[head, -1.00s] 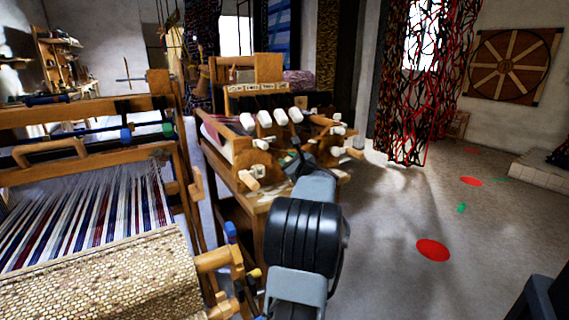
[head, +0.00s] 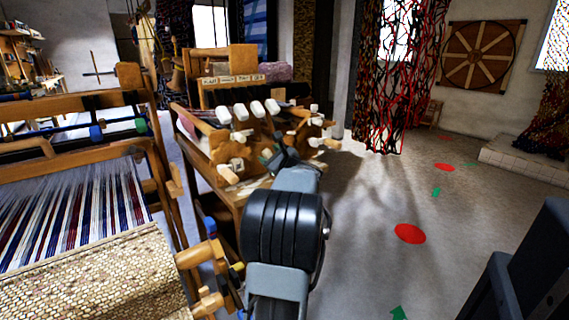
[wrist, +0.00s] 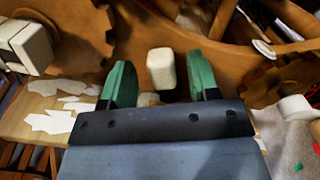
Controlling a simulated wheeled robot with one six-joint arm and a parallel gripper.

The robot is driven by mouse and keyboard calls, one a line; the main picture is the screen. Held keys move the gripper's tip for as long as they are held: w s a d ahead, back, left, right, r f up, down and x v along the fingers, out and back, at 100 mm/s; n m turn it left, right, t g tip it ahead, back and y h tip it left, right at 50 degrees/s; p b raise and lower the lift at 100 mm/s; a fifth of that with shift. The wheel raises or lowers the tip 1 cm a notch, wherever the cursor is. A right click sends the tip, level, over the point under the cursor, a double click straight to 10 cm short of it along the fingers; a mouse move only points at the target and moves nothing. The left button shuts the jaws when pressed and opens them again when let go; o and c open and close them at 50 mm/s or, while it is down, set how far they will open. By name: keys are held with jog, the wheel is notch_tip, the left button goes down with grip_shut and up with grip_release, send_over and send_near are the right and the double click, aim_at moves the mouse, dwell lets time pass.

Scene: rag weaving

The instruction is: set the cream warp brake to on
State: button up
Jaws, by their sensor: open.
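My gripper (wrist: 161,75) is open in the wrist view, with its two green fingers apart. A cream, block-shaped handle (wrist: 161,67) shows between the fingers, and I see no contact with them. A larger cream block (wrist: 28,44) sits at the left of the wrist view beside a toothed wooden wheel. I cannot tell which cream piece is the warp brake, or its setting. In the head view, my gripper (head: 273,154) is at the front of a small wooden loom (head: 228,150) with several cream handles (head: 241,112). My arm hides part of the loom's right side.
A large loom (head: 100,255) with striped warp and woven cloth stands close on the left. Pale paper scraps (wrist: 50,122) lie on a wooden surface in the wrist view.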

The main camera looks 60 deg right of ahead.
jog(key=p+v, duration=0.2)
jog(key=v, duration=0.9)
jog(key=shift+s, duration=0.25)
jog(key=shift+a, duration=0.1)
